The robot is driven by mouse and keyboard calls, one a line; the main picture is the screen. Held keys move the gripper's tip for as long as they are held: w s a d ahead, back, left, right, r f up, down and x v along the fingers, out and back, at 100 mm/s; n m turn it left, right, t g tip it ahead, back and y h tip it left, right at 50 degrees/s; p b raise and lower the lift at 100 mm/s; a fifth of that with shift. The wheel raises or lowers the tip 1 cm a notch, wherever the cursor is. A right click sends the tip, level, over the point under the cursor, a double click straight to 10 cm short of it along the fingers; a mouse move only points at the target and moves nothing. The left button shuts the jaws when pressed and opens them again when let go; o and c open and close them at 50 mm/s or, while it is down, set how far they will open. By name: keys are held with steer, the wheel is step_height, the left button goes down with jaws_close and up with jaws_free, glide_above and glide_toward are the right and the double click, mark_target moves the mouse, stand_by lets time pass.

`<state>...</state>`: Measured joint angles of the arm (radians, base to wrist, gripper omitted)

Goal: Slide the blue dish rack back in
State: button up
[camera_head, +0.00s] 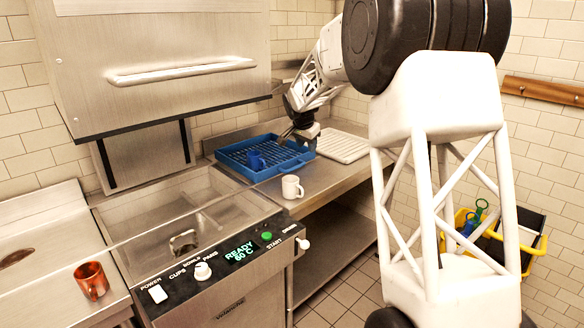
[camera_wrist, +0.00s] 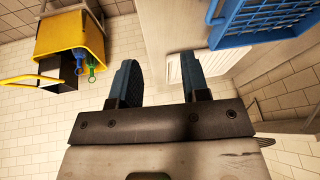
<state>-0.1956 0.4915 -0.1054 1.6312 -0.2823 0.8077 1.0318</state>
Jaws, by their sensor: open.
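The blue dish rack (camera_head: 232,166) sits on the steel counter to the right of the dishwasher (camera_head: 140,262). My gripper (camera_head: 291,138) is at the rack's back right side in the head view; contact there cannot be told. In the wrist view the fingers of my gripper (camera_wrist: 158,65) are apart with nothing between them. The rack (camera_wrist: 270,22) shows in that view at the upper right, clear of the fingers. The dishwasher hood (camera_head: 160,70) is raised and its tub (camera_head: 160,235) is open.
A white mug (camera_head: 292,187) stands on the counter (camera_head: 325,180) just in front of the rack. A white grooved mat (camera_head: 343,147) lies to the rack's right. A copper mug (camera_head: 92,281) stands on the left counter. A yellow bucket (camera_head: 453,237) is at the right.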

steer(key=m, duration=0.1)
glide_toward(292, 169)
steer(key=shift+w+d+f, duration=0.1)
steer(key=shift+w+f, duration=0.25)
steer(key=shift+w, duration=0.05)
steer(key=shift+f, duration=0.15)
steer(key=shift+x, duration=3.75)
steer(key=shift+w, duration=0.15)
jaws_close()
